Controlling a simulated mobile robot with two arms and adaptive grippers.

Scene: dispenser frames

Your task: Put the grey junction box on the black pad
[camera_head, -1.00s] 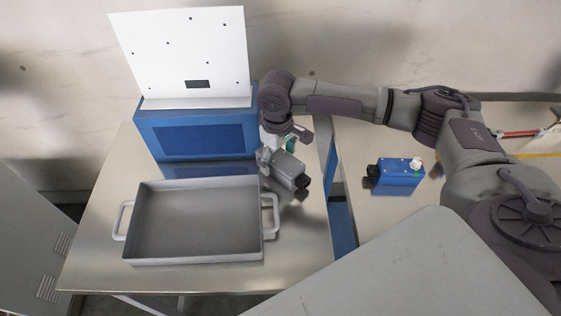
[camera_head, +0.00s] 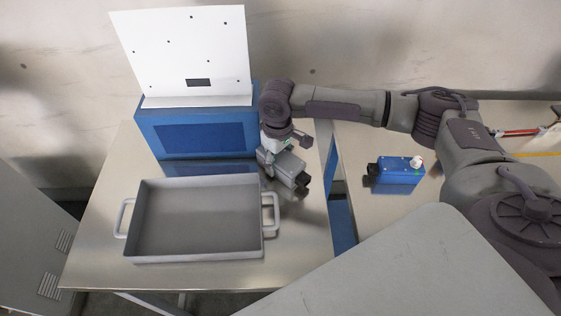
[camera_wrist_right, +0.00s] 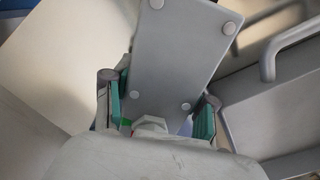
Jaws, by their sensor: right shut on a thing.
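The grey junction box (camera_head: 286,166), with a black end piece, is at the right rear of the steel table, just beyond the grey tray's right handle. My right gripper (camera_head: 271,157) is shut on it. In the right wrist view the box shows as a flat grey face (camera_wrist_right: 186,52) with round studs at its corners, between the green-lined fingers (camera_wrist_right: 160,112). I cannot tell whether the box touches the tabletop. I cannot make out a black pad for certain; a small dark rectangle (camera_head: 198,83) shows on the white panel. My left gripper is not in view.
A grey tray (camera_head: 133,222), empty, stands on the steel table (camera_head: 92,262). Behind it is a blue case (camera_head: 150,145) with the upright white panel (camera_head: 180,45). A blue box (camera_head: 400,172) lies on the right-hand table (camera_head: 360,215), past a gap.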

